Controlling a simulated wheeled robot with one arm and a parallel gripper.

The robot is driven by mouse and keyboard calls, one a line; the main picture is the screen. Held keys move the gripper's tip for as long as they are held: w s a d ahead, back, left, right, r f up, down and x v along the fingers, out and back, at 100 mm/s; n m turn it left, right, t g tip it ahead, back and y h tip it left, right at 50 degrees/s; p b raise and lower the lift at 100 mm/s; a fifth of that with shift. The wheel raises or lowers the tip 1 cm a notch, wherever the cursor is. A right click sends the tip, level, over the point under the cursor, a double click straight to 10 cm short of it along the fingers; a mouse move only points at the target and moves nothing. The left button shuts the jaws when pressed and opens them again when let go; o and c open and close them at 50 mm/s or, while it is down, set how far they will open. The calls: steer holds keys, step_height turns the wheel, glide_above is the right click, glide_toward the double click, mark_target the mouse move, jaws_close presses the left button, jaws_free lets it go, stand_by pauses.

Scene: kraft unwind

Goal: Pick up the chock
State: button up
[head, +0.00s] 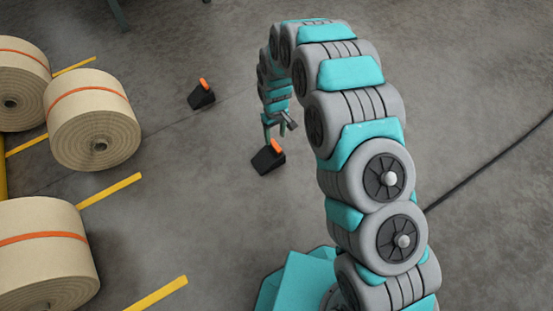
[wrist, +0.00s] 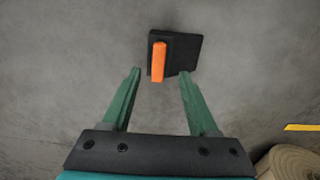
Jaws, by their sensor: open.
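A black chock (head: 267,161) with an orange handle lies on the floor in the head view, just below my gripper (head: 277,131). A second black chock (head: 202,98) with an orange handle lies farther left and back. In the wrist view one chock (wrist: 186,54) lies beyond the fingertips, its orange handle (wrist: 159,62) standing between the two finger lines. My gripper (wrist: 161,72) is open and empty there, with its green fingers apart. Whether the tips touch the chock cannot be told.
Large kraft paper rolls with orange bands (head: 95,120) (head: 40,255) stand at the left, and one roll (wrist: 290,163) shows at the wrist view's lower right. Yellow floor stripes (head: 110,190) run between them. A dark cable (head: 490,160) crosses the right. Floor around the chocks is clear.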

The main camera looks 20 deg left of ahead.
mark_target(275, 145)
step_height(275, 145, down, 7)
steer(key=shift+w+f+b, duration=0.15)
steer(key=shift+b, duration=0.4)
steer(key=shift+c, duration=0.3)
jaws_close()
